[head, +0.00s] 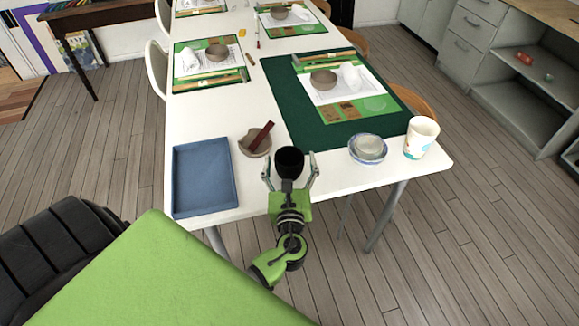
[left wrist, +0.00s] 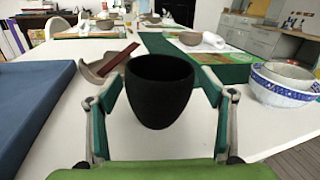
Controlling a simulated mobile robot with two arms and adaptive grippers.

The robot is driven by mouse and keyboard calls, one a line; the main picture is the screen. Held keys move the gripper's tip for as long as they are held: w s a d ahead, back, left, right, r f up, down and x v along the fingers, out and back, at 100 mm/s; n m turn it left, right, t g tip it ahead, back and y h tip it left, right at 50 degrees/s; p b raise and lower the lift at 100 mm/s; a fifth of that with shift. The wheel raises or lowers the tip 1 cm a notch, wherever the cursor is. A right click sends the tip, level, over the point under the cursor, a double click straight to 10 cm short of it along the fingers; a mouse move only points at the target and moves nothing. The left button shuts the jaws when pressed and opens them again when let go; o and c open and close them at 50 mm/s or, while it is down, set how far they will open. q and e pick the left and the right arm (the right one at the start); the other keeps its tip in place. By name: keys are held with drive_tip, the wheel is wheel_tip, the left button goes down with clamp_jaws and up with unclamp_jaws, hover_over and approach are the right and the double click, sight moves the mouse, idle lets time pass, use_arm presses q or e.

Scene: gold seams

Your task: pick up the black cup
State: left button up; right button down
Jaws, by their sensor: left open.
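The black cup (head: 289,160) stands upright near the front edge of the white table. My left gripper (head: 290,172) is open, with one finger on each side of the cup. In the left wrist view the black cup (left wrist: 159,90) fills the space between the open fingers of my left gripper (left wrist: 160,115). In the head view the gripper's wrist covers the lower part of the cup. My right gripper is not in view.
A blue tray (head: 204,205) lies left of the cup. A brownish bowl with a dark red stick (head: 262,136) is just behind left. Stacked blue-and-white bowls (head: 367,149) and a white patterned cup (head: 420,138) stand to the right. A green mat (head: 290,110) lies behind.

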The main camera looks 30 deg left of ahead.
use_arm(q)
drive_tip(key=shift+w+a, duration=0.15)
drive_tip(key=shift+w, duration=0.05)
drive_tip(key=c, duration=1.3)
drive_tip(key=shift+c, duration=0.3)
drive_tip(key=shift+r, duration=0.15)
